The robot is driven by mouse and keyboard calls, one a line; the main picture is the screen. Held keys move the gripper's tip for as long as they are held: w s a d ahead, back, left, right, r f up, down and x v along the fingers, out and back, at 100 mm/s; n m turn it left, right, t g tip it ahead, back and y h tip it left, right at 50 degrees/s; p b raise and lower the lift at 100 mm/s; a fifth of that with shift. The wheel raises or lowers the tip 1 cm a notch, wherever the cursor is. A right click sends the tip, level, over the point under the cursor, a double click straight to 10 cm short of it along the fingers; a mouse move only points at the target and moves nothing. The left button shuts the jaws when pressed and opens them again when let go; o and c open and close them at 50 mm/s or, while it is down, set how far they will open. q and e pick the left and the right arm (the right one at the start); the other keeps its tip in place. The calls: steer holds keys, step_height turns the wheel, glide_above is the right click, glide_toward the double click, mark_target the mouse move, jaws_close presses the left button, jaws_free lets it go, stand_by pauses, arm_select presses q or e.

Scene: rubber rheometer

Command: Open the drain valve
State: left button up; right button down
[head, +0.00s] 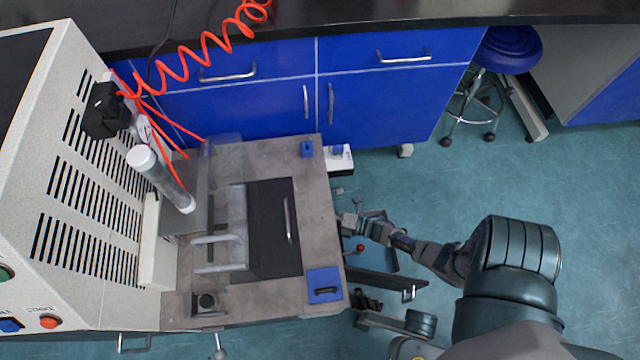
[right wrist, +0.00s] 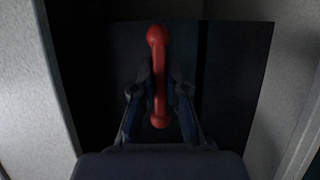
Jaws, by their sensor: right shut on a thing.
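The drain valve handle (right wrist: 160,75) is a red bar with rounded ends, upright in the right wrist view. My right gripper (right wrist: 160,98) has one finger on each side of the bar and is shut on it. The lower end of the bar shows between the fingers. In the head view my right gripper (head: 352,222) is beside the right edge of the machine's base, and the handle in its jaws cannot be made out there.
The rheometer (head: 90,180) stands at the left, with its grey base plate (head: 322,215) beside my gripper. A small red knob (head: 361,247) shows just below my gripper. Blue cabinets (head: 390,100) and a blue stool (head: 508,48) are at the back. The floor (head: 590,200) on the right is clear.

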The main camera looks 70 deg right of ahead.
steer(key=c, duration=1.2)
jaws_free()
steer(key=shift+s+a+f, duration=0.25)
steer(key=shift+a+f, duration=0.1)
steer(key=shift+f, duration=0.05)
steer(key=shift+c, duration=0.2)
steer(key=shift+o, duration=0.2)
steer(key=shift+w+d+r, duration=0.1)
steer(key=shift+r, duration=0.1)
steer(key=s+d, duration=0.1)
steer(key=s, duration=1.1)
